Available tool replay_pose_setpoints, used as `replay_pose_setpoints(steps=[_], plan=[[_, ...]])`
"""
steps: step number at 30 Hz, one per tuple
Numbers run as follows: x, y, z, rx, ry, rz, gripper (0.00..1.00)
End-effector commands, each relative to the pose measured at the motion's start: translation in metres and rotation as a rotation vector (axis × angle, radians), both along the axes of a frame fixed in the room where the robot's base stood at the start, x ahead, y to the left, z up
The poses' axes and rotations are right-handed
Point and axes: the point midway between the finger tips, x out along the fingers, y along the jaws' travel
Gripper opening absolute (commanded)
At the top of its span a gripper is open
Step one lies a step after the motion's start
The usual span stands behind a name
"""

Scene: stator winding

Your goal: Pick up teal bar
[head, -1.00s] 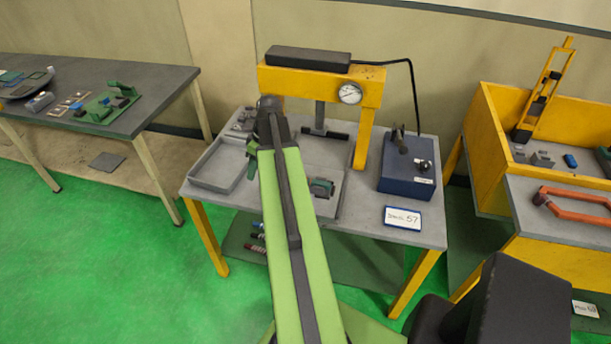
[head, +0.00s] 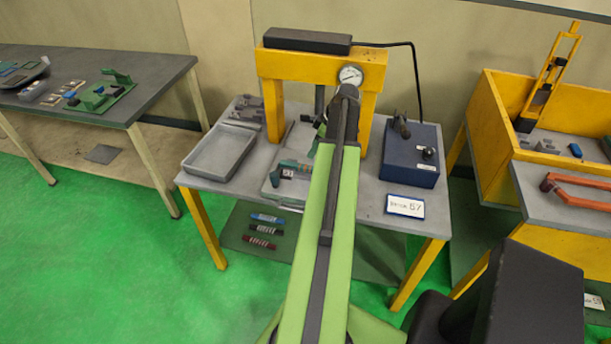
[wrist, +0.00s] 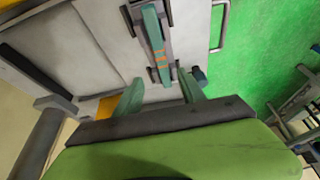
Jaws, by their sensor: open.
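The teal bar (wrist: 155,42) has orange bands and lies in a grey fixture (wrist: 142,20) in the wrist view. My gripper (wrist: 162,88) is open, with one green finger on each side and nothing between the tips. The bar lies beyond the fingertips, roughly in line with the gap between them. In the head view a teal part (head: 289,169) shows on the bench just left of my arm; I cannot tell for sure whether it is the same bar.
A yellow press frame (head: 270,68) with a gauge stands at the back of the bench (head: 365,215). An empty grey tray (head: 219,153) is at left and a blue box (head: 411,157) at right. Several small bars lie on the shelf below (head: 240,240).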

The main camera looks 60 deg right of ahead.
Motion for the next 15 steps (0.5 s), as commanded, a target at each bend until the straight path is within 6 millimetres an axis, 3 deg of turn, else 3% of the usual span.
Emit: replay_pose_setpoints(steps=[1, 4, 11, 15], plan=[[0.005, 0.001, -0.022, 0.001, 0.0, 0.001, 0.47], [0.012, 0.004, -0.04, 0.0, 0.0, 0.002, 0.47], [0.018, 0.005, -0.044, 0.001, 0.0, 0.001, 0.47], [0.019, 0.007, -0.056, 0.001, 0.0, 0.001, 0.47]])
